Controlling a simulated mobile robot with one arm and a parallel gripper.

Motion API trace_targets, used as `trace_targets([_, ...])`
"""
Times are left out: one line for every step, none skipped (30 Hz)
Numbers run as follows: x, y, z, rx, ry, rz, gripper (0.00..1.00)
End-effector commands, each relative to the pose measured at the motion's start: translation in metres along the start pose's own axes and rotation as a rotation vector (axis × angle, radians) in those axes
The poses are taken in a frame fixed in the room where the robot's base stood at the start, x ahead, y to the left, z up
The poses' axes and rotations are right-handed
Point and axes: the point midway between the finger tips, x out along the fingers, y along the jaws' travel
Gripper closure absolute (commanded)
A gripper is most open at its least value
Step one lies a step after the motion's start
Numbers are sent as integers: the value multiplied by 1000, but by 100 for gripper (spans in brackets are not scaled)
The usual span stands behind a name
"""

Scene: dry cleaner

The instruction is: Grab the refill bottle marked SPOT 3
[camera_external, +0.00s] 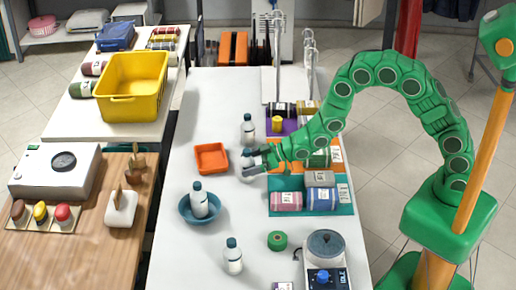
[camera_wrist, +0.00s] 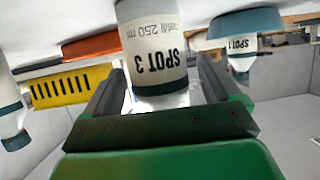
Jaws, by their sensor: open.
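The SPOT 3 refill bottle (camera_wrist: 155,50) is white with dark lettering and appears upside down in the wrist view. It stands between the two open fingers of my gripper (camera_wrist: 160,78), and I cannot tell whether either finger touches it. In the external view my gripper (camera_external: 254,163) is low over the white table, around this bottle (camera_external: 247,158), which it partly hides. Another bottle, marked SPOT 1 (camera_wrist: 242,62), stands in a blue bowl (camera_wrist: 245,22); in the external view that bottle (camera_external: 200,203) is left of and nearer than my gripper.
A similar bottle (camera_external: 248,128) stands just behind my gripper, and another (camera_external: 232,257) near the front. An orange tray (camera_external: 211,159) lies close on the left. Rolls and boxes on a teal mat (camera_external: 345,208) crowd the right. The white table (camera_external: 190,115) is clear at back left.

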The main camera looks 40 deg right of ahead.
Motion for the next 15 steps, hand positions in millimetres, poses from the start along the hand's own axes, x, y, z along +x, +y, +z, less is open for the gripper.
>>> trace_targets([5,0,2,0,-1,0,10])
trace_targets([8,0,4,0,-1,0,10])
trace_targets([12,0,4,0,-1,-1,10])
trace_targets([16,0,4,1,-1,-1,10])
trace_targets([19,0,4,0,-1,-1,10])
trace_targets([22,0,4,0,-1,-1,10])
trace_targets([25,0,3,0,-1,-1,10])
trace_targets([26,0,3,0,-1,-1,10])
trace_targets([28,0,3,0,-1,-1,10])
trace_targets([29,0,3,0,-1,-1,10])
trace_targets([29,0,3,0,-1,-1,10])
trace_targets([29,0,3,0,-2,0,10])
trace_targets([29,0,3,0,-2,0,10])
trace_targets([29,0,3,0,-2,0,10])
trace_targets([29,0,3,0,-2,0,10])
